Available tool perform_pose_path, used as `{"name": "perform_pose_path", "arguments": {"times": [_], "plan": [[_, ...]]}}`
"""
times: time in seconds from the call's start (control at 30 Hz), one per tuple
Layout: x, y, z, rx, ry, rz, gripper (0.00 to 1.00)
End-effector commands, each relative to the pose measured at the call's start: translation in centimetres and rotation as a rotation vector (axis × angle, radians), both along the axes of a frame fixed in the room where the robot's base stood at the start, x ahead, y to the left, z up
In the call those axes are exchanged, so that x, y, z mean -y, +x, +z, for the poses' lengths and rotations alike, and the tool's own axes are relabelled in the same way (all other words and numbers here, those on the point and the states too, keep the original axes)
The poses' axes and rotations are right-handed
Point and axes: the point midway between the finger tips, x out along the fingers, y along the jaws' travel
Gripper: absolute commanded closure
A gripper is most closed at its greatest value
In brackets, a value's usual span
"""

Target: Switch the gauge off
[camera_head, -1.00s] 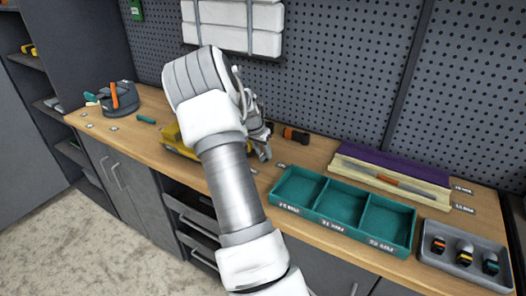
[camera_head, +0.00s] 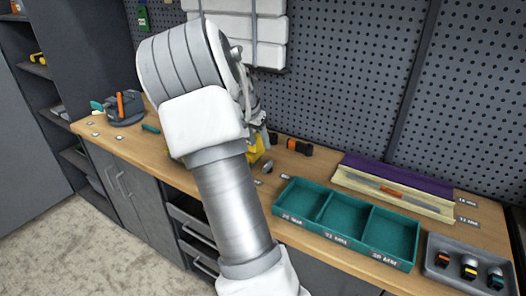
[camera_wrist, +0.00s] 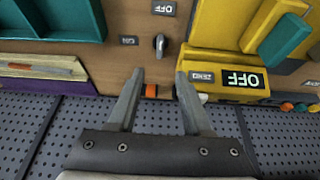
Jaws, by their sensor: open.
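A yellow device (camera_wrist: 228,62) lies on the bench at the upper right of the wrist view. It bears a black plate reading OFF (camera_wrist: 241,79) and a small label that seems to read ZERO (camera_wrist: 203,77). In the head view only a bit of yellow (camera_head: 257,150) shows behind my arm. A small dark knob (camera_wrist: 160,44) stands on the wood left of it in the wrist view, with another OFF label (camera_wrist: 164,7) near it. My gripper (camera_wrist: 160,72) is open and empty, its fingers pointing towards the knob and the device's left edge, touching neither as far as I can see.
A black-and-orange item (camera_head: 300,146) lies near the pegboard (camera_head: 340,75). A teal three-part tray (camera_head: 280,210), a purple-and-cream stack (camera_head: 345,180) and a grey tray (camera_head: 438,245) stand right. A grey holder (camera_head: 122,110) stands left. Bare wood (camera_head: 130,145) lies left of my arm.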

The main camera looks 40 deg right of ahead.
Motion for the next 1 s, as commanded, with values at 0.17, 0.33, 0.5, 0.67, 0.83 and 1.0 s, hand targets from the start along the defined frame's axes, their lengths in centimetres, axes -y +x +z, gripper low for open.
{"name": "perform_pose_path", "arguments": {"times": [0.17,0.33,0.5,0.67,0.83,1.0], "plan": [[-1.2,-0.3,3.0,0.002,-0.001,0.002,0.50],[-1.7,-0.4,4.2,0.001,0.000,0.000,0.50],[-1.8,-0.5,4.4,0.000,0.000,0.000,0.50],[-1.8,-0.5,4.4,0.000,0.000,0.000,0.50],[-1.8,-0.5,4.4,0.000,0.000,0.000,0.50],[-1.9,-0.5,4.5,0.002,0.004,0.004,0.50]]}}
